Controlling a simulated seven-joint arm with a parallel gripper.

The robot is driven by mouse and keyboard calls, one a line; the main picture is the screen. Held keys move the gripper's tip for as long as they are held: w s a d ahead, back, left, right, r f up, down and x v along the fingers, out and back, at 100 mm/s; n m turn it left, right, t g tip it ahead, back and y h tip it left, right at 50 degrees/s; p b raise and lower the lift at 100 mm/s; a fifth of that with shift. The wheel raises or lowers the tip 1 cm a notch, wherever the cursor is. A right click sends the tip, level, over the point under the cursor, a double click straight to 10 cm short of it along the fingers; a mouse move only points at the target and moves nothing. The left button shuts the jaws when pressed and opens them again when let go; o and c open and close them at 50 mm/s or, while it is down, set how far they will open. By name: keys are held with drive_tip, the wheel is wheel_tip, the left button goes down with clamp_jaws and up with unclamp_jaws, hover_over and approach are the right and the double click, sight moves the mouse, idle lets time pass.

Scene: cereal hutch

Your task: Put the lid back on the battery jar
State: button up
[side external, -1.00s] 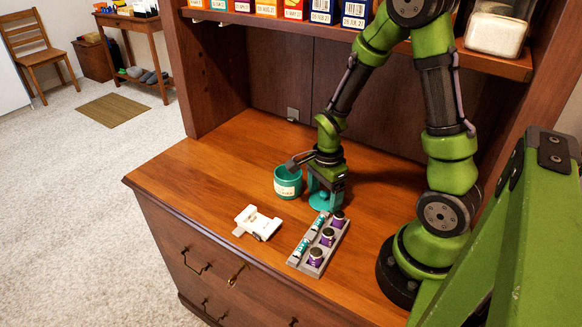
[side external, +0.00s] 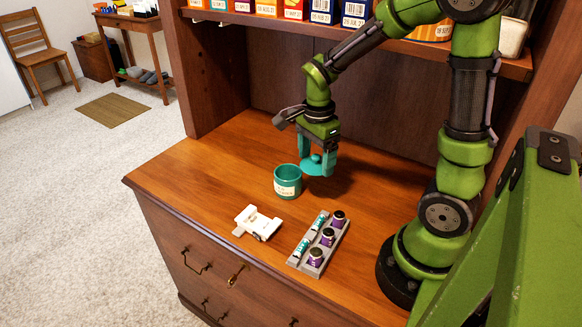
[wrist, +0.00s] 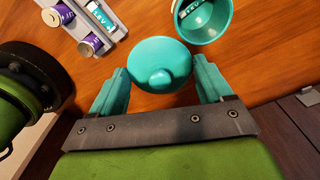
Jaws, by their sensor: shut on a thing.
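The teal battery jar (side external: 288,183) stands upright and open-topped on the wooden counter. In the wrist view the jar (wrist: 203,20) shows its open mouth, with what looks like a battery inside. The teal round lid (side external: 313,168) is held between the fingers of my gripper (side external: 317,160), above the counter behind and to the right of the jar. In the wrist view the lid (wrist: 160,62) sits between both teal fingers, its knob towards the camera. The lid is apart from the jar.
A grey tray (side external: 328,252) with several purple and teal-white batteries lies in front of the jar. A white device (side external: 257,223) lies to its left. A shelf of boxes (side external: 325,12) is overhead. The counter's left part (side external: 205,165) is clear.

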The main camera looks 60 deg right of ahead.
drive_tip(key=w+a+r+n, duration=0.1)
drive_tip(key=w+r, duration=0.2)
drive_tip(key=w, duration=0.4)
drive_tip(key=shift+a+f, duration=0.1)
drive_tip(key=shift+f, duration=2.95)
drive_tip(key=shift+f, duration=0.15)
drive_tip(key=o, duration=1)
drive_tip(key=shift+c, duration=0.2)
wheel_tip(320, 180, up, 7)
